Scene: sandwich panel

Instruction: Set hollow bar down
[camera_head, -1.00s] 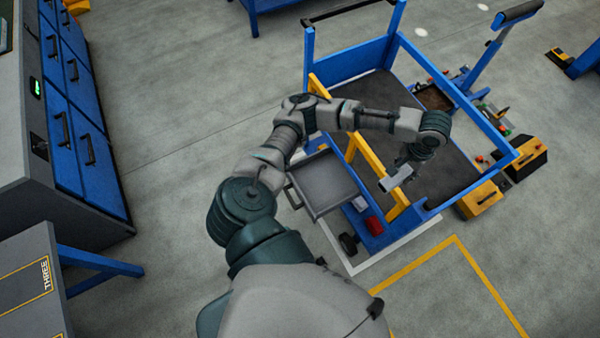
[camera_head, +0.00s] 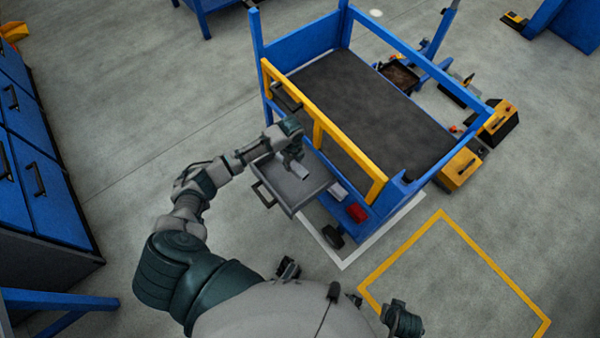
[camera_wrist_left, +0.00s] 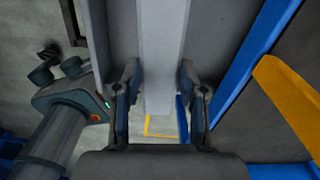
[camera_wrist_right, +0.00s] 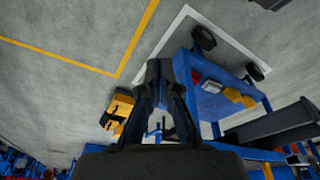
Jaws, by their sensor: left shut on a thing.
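The hollow bar (camera_wrist_left: 164,50) is a light grey, straight-sided piece between the two fingers of my left gripper (camera_wrist_left: 159,95) in the left wrist view. My left gripper is shut on it. In the head view my left gripper (camera_head: 291,155) is over the grey open drawer (camera_head: 290,195) at the cart's near left side, and a short pale end of the bar (camera_head: 296,170) shows below it. I cannot tell whether the bar touches the drawer. My right gripper (camera_wrist_right: 167,75) points at the floor, its fingertips together with nothing between them.
The blue cart (camera_head: 300,52) has a dark flat deck (camera_head: 370,105) and a yellow rail (camera_head: 318,130) beside the drawer. A red box (camera_head: 357,212) lies on its lower ledge. Yellow cases (camera_head: 459,168) stand right of it. The floor inside the yellow outline (camera_head: 442,212) is clear.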

